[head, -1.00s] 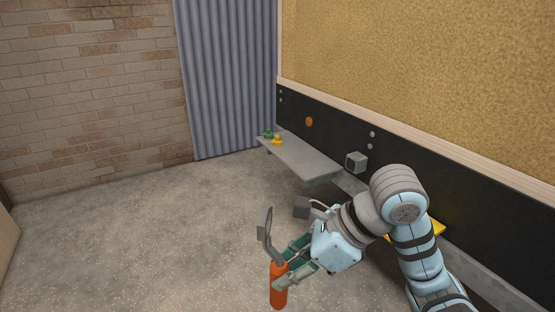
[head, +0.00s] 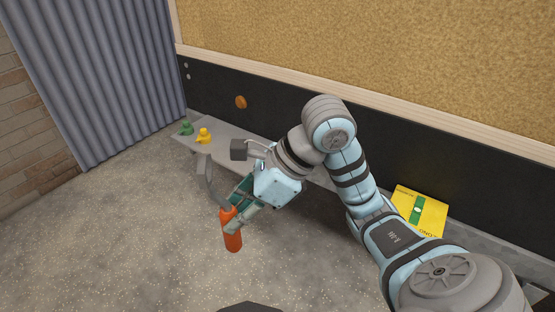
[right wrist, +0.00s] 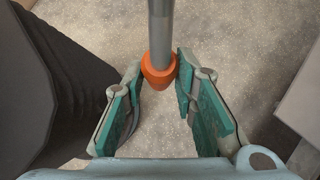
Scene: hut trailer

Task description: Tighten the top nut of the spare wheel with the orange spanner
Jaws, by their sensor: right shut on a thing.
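My right gripper (head: 238,206) is shut on the orange spanner (head: 231,236) near the top of its orange handle. The spanner hangs over the floor with its handle down and its grey shank and head pointing up, slightly tilted. In the right wrist view the fingers (right wrist: 160,85) stand on both sides of the spanner's orange collar (right wrist: 158,72), and the grey shank runs to the top edge. My left gripper is not in view.
A grey bench (head: 262,148) runs along the black lower wall (head: 300,128). A green item (head: 186,129) and a yellow item (head: 204,136) stand at its far end. A yellow box (head: 420,211) lies at the right. The floor (head: 120,230) at the left is clear.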

